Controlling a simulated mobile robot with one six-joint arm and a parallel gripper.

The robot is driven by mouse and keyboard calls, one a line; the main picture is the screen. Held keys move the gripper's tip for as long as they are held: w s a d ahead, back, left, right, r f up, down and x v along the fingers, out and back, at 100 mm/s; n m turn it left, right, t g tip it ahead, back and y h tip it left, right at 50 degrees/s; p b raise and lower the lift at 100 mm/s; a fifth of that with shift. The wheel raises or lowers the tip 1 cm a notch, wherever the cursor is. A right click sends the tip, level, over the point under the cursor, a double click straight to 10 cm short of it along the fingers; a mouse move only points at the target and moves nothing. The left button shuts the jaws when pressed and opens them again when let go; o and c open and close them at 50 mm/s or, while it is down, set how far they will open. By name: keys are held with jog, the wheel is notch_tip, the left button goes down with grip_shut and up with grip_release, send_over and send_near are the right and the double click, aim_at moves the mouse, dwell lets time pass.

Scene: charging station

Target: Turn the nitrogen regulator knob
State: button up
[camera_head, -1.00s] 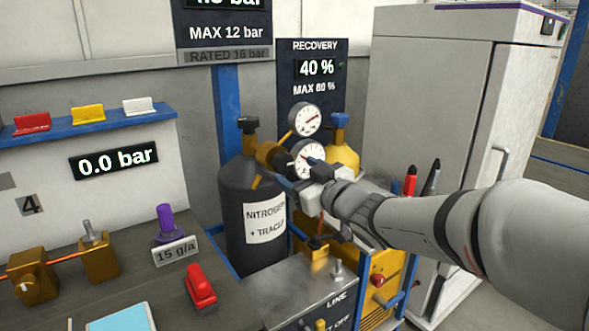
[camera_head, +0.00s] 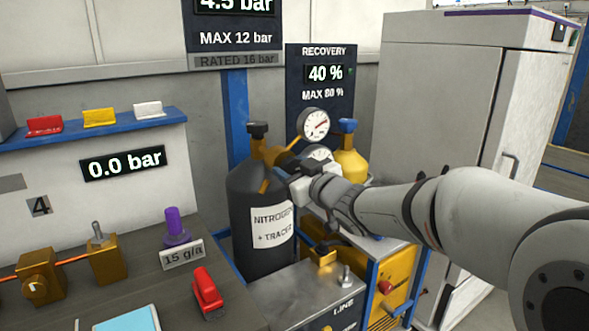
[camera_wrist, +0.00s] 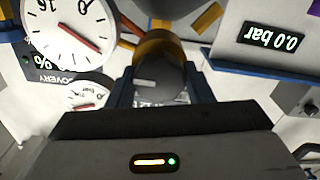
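The nitrogen regulator is a gold body (camera_head: 272,154) on top of the dark cylinder (camera_head: 262,222) labelled NITROGEN + TRACER. It also shows as a gold part (camera_wrist: 160,46) in the wrist view. Its dark grey knob (camera_wrist: 160,76), with a pale mark on its face, sits between the two fingers of my gripper (camera_wrist: 160,92). The fingers are on either side of the knob, with little or no gap showing; contact cannot be made out. In the head view my gripper (camera_head: 289,176) reaches the regulator from the right and mostly hides the knob.
Round gauges, one of them the upper gauge (camera_head: 315,125), stand close behind my gripper. A yellow cylinder (camera_head: 351,160) is just to the right. A display (camera_head: 123,163) reads 0.0 bar. A bench with brass valves (camera_head: 42,277) lies at left; a tall grey cabinet (camera_head: 440,110) is behind my arm.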

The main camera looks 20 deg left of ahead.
jog(key=c, duration=0.5)
jog(key=shift+p, duration=0.3)
jog(key=m+p, duration=0.2)
jog(key=m, duration=0.1)
jog(key=shift+r+p, duration=0.2)
jog(key=shift+p, duration=0.1)
jog(key=m+p, duration=0.4)
jog(key=m, duration=0.1)
jog(key=m+p, duration=0.3)
jog(key=m, duration=0.2)
jog(key=shift+f+m, duration=0.1)
jog(key=shift+m, duration=0.3)
jog(key=m+p, duration=0.2)
jog(key=m, duration=0.2)
jog(key=shift+f, duration=0.15)
jog(key=shift+m, duration=0.3)
